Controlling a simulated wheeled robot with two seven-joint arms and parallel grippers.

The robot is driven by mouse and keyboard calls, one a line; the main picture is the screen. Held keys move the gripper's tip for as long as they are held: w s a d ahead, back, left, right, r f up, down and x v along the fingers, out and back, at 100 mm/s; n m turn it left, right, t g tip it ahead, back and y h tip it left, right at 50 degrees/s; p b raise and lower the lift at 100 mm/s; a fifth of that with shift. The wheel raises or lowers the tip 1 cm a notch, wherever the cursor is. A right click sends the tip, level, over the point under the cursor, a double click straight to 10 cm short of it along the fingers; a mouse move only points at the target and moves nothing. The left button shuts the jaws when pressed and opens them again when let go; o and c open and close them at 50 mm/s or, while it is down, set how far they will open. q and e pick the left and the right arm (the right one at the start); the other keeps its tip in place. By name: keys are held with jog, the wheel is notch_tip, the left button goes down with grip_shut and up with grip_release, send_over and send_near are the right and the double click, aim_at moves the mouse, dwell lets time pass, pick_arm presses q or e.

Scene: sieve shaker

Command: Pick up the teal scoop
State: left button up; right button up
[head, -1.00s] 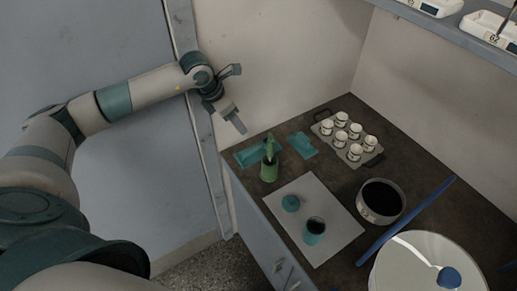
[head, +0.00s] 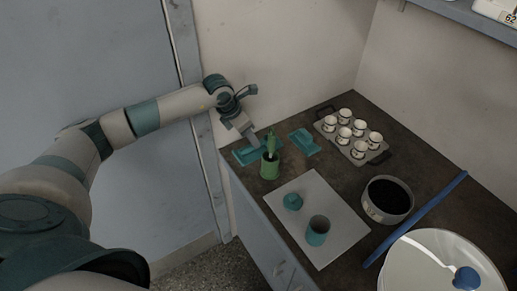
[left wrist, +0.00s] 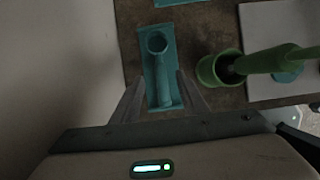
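The teal scoop (left wrist: 158,60) lies in a shallow teal tray (left wrist: 148,75) in the left wrist view, with its round cup at the far end and its handle toward me. In the head view the tray (head: 243,157) sits at the counter's back left corner, and the scoop is partly hidden by my gripper. My left gripper (head: 252,138) is just above the tray. In the left wrist view its fingers (left wrist: 160,92) are apart, one on each side of the handle, with nothing held. My right gripper is not in view.
A green cup (head: 269,168) holding a green-handled tool stands close right of the tray. Another teal tray (head: 304,142) lies behind it. A white mat (head: 335,200) carries a teal lid (head: 292,202) and teal cup (head: 317,232). A rack of white cups (head: 384,157) and dark-filled pan (head: 388,200) stand farther right.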

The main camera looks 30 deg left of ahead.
pick_arm(q)
jog(key=shift+f, duration=0.1)
jog(key=shift+b+x, duration=1.25)
jog(key=shift+x, duration=1.3)
grip_shut()
